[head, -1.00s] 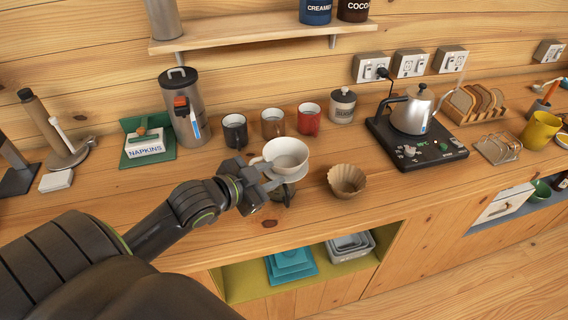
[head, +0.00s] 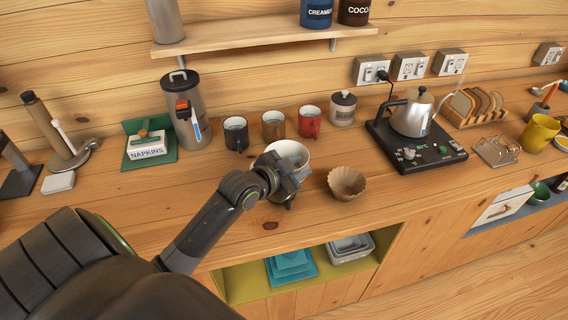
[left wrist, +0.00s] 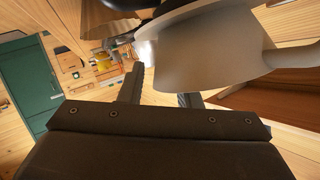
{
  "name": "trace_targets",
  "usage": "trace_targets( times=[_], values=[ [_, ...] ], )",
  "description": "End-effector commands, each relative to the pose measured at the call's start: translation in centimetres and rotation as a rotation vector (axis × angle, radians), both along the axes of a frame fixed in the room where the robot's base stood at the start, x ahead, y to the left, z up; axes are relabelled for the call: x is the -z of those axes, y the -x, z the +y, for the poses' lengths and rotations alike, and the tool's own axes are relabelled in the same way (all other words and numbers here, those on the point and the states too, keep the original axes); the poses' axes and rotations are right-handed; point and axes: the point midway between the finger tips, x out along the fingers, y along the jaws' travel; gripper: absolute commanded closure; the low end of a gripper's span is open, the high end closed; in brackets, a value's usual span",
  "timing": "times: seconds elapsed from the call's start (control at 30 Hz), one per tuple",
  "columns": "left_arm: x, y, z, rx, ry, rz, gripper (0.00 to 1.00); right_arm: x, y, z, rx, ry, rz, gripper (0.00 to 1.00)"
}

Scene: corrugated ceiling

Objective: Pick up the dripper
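The dripper (head: 291,152) is a white cup with a round open top, at the near middle of the counter in the head view. My left gripper (head: 289,186) is in front of it and hides its lower part and handle. In the left wrist view the dripper (left wrist: 205,52) fills the upper middle, very close to the fingers. The two fingers of my left gripper (left wrist: 160,88) stand apart, one left of the dripper's wall and one partly hidden behind its lower edge. I see nothing clamped between them. My right gripper is in neither view.
A tan fluted paper filter (head: 347,182) stands just right of the dripper. Three mugs, including a red mug (head: 310,122), stand behind it. A kettle (head: 411,118) on a black base is further right.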

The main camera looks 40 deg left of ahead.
Motion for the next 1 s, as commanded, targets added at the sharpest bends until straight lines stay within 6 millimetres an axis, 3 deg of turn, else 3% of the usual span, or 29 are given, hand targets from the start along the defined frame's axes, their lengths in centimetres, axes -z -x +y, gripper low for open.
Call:
trace_targets(
  times=[0.17, 0.4, 0.87, 1.0],
  values=[
    [0.0, 0.0, 0.0, 0.000, 0.000, 0.000, 0.71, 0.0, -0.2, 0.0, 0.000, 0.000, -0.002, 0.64],
    [0.0, 0.0, 0.0, 0.000, 0.000, 0.001, 1.00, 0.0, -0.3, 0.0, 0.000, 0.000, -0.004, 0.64],
    [0.0, 0.1, 0.0, 0.000, 0.001, 0.002, 1.00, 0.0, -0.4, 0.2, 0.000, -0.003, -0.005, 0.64],
    [-1.3, 0.0, 0.0, 0.001, -0.001, -0.002, 1.00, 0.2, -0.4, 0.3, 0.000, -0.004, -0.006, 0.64]
  ],
)
